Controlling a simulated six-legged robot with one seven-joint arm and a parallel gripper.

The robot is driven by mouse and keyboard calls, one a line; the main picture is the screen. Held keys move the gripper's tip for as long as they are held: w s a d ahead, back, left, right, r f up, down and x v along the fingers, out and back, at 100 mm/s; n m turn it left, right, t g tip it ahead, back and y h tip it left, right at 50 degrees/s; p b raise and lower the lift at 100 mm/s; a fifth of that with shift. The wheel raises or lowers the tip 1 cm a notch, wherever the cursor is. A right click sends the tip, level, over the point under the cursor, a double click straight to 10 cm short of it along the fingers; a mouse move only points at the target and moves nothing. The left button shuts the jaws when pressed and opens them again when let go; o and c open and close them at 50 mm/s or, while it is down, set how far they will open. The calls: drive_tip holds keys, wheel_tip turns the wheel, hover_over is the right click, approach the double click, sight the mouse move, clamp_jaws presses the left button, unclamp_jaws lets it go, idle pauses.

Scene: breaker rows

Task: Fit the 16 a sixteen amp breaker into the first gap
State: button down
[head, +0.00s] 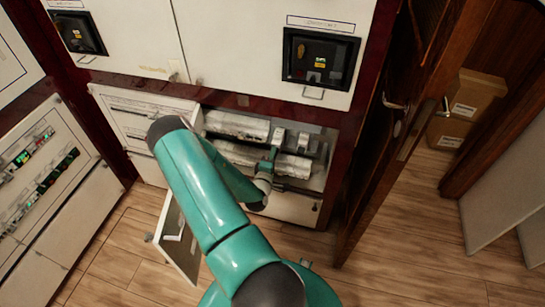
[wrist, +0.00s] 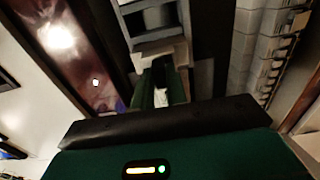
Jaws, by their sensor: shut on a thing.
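My teal gripper (head: 271,154) reaches into the open cabinet bay in the head view, close to the upper breaker row (head: 237,125). In the wrist view my gripper (wrist: 161,88) is shut on a pale breaker (wrist: 160,97), seen between its two green fingers. A grey-white block (wrist: 150,50) lies just beyond the fingertips; whether the held breaker touches it I cannot tell. Small pale units (head: 303,141) stand at the right part of the upper row. The breaker's label is unreadable, and the first gap cannot be made out behind my gripper.
A lower row (head: 292,166) runs below the upper one. In the wrist view a line of pale breakers (wrist: 262,50) lies to the right and a reddish frame (wrist: 80,50) to the left. An open panel door (head: 180,238) hangs below the bay. A wooden door (head: 392,130) stands at right.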

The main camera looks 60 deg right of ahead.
drive_tip(key=shift+w+d, duration=0.2)
drive_tip(key=shift+d, duration=1.2)
drive_tip(key=c, duration=1.3)
unclamp_jaws()
drive_tip(key=a, duration=0.4)
drive_tip(key=s+a, duration=0.1)
drive_tip(key=a, duration=0.4)
drive_tip(key=s+a, duration=0.1)
drive_tip(key=a, duration=0.3)
drive_tip(key=shift+a, duration=0.25)
drive_tip(key=shift+s, duration=0.15)
